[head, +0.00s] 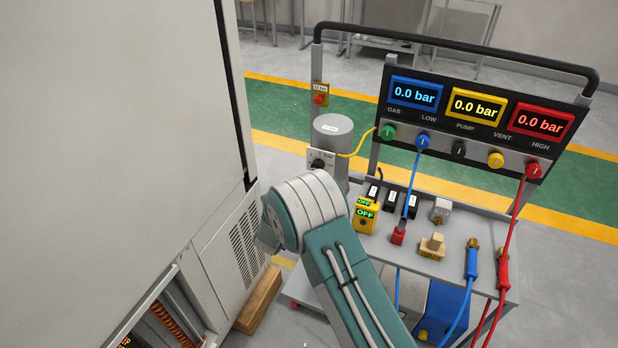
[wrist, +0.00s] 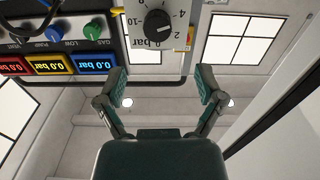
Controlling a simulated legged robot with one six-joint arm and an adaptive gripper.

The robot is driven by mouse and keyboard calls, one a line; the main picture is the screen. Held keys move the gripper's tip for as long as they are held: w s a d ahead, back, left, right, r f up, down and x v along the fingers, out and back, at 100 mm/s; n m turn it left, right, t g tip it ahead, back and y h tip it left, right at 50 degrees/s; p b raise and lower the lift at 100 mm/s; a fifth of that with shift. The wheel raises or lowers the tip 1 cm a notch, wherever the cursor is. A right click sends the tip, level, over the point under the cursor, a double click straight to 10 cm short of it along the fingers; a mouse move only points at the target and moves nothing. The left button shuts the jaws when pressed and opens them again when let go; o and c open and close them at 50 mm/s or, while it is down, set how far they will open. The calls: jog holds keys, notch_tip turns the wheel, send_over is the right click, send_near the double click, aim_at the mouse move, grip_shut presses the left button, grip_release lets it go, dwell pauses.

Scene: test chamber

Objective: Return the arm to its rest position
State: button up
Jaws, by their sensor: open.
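My arm (head: 335,255) shows in the head view, teal and grey, reaching up from the bottom and bent at a large joint beside the white cabinet. My gripper is hidden behind the arm in the head view. In the wrist view my gripper (wrist: 160,90) shows with its two fingers wide apart and nothing between them. That view is upside down, with a dial (wrist: 157,27) marked in bar beyond the fingertips. I cannot tell how far the dial is from the fingers.
A white cabinet (head: 110,110) stands close on the left. A cart (head: 480,225) on the right carries a gauge panel (head: 475,110) reading 0.0 bar, hoses and small parts. A grey cylinder (head: 333,135) stands at its left end. A wooden block (head: 259,302) lies on the floor.

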jog(key=shift+v, duration=0.95)
notch_tip(320, 180, up, 12)
jog(key=w+d+n+g+y, duration=0.1)
jog(key=w+d+y, duration=0.1)
jog(key=y, duration=0.3)
jog(key=s+d+r+n+g+y, duration=0.2)
jog(key=s+d+r+g+y, duration=0.15)
jog(key=s+r, duration=0.5)
jog(key=s+d+r+g, duration=0.1)
jog(key=s+d, duration=0.4)
jog(key=s, duration=0.5)
jog(key=s+d+r+g+h, duration=0.1)
jog(key=s+d+g, duration=0.2)
jog(key=s, duration=0.8)
jog(key=s+d+r+g, duration=0.1)
jog(key=s+d+g, duration=0.1)
jog(key=s+d, duration=0.4)
jog(key=s, duration=0.4)
jog(key=shift+s+d+r+n+h, duration=0.3)
jog(key=shift+s+n+h, duration=0.05)
jog(key=shift+s+n, duration=0.05)
jog(key=shift+g, duration=0.25)
